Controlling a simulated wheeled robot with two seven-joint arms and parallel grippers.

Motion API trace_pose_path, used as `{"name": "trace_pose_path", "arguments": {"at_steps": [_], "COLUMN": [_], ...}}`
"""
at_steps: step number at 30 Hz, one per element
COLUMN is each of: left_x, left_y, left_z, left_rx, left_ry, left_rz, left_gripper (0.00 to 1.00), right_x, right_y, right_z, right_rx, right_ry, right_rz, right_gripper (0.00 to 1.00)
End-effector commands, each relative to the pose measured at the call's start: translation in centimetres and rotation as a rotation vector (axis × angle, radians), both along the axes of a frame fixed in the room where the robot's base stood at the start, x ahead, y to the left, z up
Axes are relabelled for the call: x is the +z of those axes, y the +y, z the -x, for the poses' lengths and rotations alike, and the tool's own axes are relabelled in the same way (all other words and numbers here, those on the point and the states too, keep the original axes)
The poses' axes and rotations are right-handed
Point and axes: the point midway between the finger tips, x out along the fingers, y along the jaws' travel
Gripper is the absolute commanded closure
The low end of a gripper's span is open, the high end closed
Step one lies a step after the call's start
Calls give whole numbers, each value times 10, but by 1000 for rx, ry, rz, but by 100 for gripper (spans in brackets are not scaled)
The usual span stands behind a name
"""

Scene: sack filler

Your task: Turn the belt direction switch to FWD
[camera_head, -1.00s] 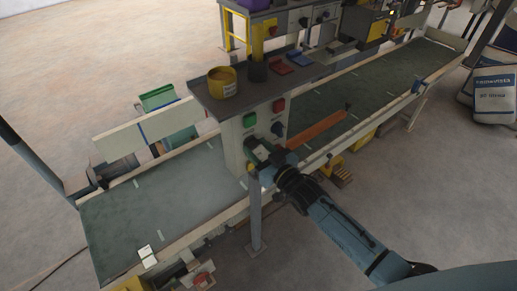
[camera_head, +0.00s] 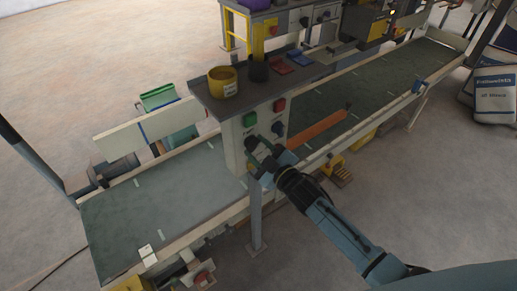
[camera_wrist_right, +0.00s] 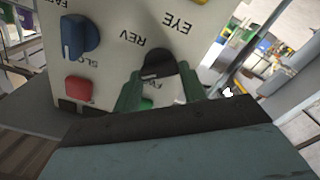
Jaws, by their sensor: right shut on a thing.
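The control box (camera_head: 242,122) stands under a small shelf beside the belt. The belt direction switch (camera_wrist_right: 158,62) is a dark knob on its face in the right wrist view, which shows the panel upside down. A "REV" label is readable beside it; another label is partly covered. My right gripper (camera_head: 254,146) is at the box front; in the wrist view its green fingers (camera_wrist_right: 160,85) are shut on the knob, one on each side. In the head view the gripper hides the switch, so its exact setting cannot be told. My left gripper is not in view.
A blue knob (camera_wrist_right: 75,37) and a red button (camera_wrist_right: 78,88) sit close to the switch. A green button (camera_head: 249,119) is on the box. A yellow pot (camera_head: 222,80) stands on the shelf (camera_head: 265,93).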

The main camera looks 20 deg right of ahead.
Motion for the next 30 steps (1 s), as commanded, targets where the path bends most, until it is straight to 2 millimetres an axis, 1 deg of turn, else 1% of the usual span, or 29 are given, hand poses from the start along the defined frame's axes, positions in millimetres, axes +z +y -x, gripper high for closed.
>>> {"name": "trace_pose_path", "arguments": {"at_steps": [18, 24, 30], "left_x": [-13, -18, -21], "left_y": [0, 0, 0], "left_z": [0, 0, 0], "left_rx": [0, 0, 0], "left_ry": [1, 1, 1], "left_rz": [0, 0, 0], "left_gripper": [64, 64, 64], "right_x": [-3, -4, -4], "right_y": [2, 1, 2], "right_z": [1, 1, 1], "right_rx": [1, 0, 1], "right_ry": [-199, -253, -294], "right_rz": [545, 696, 807], "right_gripper": [81, 81, 81]}}
